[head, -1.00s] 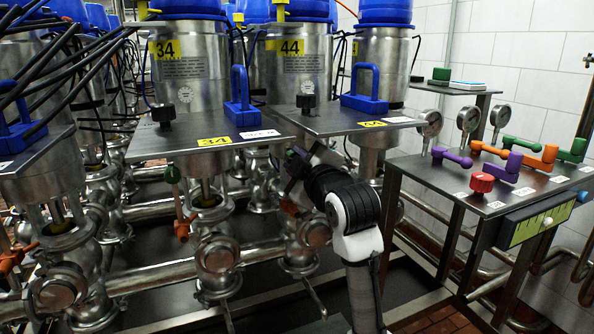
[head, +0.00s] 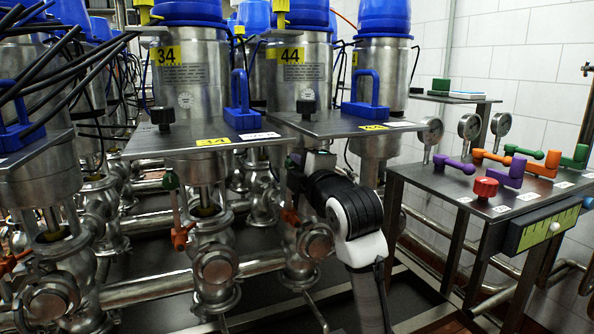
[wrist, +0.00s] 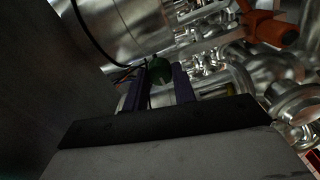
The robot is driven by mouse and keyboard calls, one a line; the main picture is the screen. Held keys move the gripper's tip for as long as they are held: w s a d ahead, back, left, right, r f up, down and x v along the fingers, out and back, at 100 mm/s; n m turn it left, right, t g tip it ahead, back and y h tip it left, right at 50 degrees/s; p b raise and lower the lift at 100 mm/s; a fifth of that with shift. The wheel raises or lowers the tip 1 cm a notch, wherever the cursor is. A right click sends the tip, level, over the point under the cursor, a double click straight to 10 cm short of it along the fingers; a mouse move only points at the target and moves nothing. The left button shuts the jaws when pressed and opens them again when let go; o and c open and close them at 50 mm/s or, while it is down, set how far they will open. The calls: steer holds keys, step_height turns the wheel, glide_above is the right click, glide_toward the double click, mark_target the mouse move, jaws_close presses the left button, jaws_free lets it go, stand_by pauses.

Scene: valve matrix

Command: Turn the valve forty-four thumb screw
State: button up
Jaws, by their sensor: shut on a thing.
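The valve marked 44 (head: 292,52) stands behind the middle plate (head: 350,124) in the head view. A green round thumb screw (wrist: 160,71) shows in the wrist view, below and beside a steel valve body. My gripper (wrist: 162,82) has its two purple-grey fingers on either side of this screw and is shut on it. In the head view my gripper is under the valve forty-four plate, and its fingertips and the screw are mostly hidden by my own wrist.
An orange handle (wrist: 268,22) is near the gripper in the wrist view. Steel pipes fill the space below the plates. The valve 34 plate (head: 190,139) is to the left. A side table (head: 482,205) with coloured handles and a red knob (head: 485,187) stands to the right.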

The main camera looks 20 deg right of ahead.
steer(key=o, duration=1)
steer(key=s, duration=1.4)
steer(key=shift+d+b, duration=0.25)
steer(key=shift+b, duration=0.1)
